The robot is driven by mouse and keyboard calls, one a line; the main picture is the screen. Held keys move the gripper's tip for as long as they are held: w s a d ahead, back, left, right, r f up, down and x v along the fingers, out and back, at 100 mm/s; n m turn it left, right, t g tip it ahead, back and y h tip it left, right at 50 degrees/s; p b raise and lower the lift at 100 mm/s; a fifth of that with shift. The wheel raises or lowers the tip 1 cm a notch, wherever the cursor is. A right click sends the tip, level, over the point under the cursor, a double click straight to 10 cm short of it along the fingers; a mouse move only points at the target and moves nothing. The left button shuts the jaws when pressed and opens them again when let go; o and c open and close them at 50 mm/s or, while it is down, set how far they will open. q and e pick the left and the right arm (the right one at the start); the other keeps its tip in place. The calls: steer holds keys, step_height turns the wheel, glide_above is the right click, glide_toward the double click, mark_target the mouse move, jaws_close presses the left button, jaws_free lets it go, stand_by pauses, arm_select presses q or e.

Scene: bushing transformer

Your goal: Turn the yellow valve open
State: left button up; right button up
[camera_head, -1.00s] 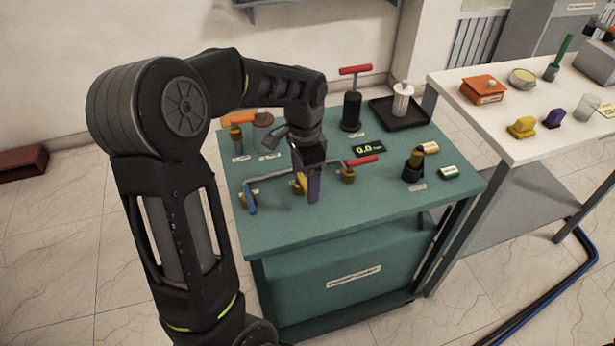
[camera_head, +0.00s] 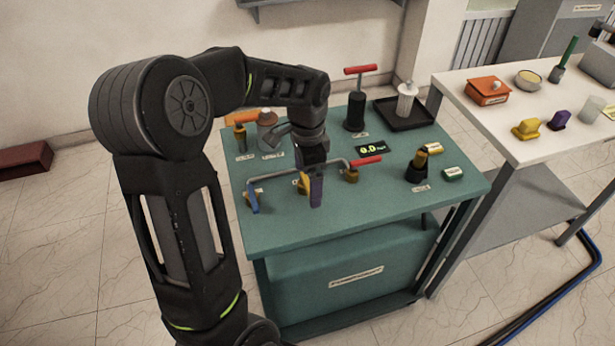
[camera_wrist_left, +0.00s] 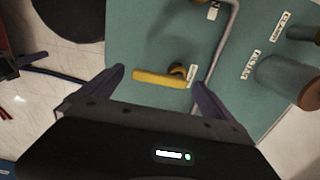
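The yellow valve (camera_head: 302,184) stands on the green table at the middle of a grey pipe, largely hidden behind my left gripper (camera_head: 313,188) in the head view. In the left wrist view, the yellow valve's handle (camera_wrist_left: 158,79) lies crosswise between the two purple fingers of my left gripper (camera_wrist_left: 158,82). The fingers are wide apart, and small gaps show at both ends of the handle. Whether the fingertips are level with the handle is hard to tell.
A blue-handled valve (camera_head: 253,200) is left on the pipe and a red-handled valve (camera_head: 365,161) right. A black pump (camera_head: 355,110), a black tray (camera_head: 402,122) and a display (camera_head: 371,149) stand behind. The table's front strip is clear.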

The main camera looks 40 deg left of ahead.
mark_target(307, 184)
arm_select(q)
steer(key=shift+r, duration=0.1)
step_height(307, 184, up, 8)
steer(key=shift+f+b, duration=0.2)
steer(key=shift+b, duration=0.2)
stand_by(0.6)
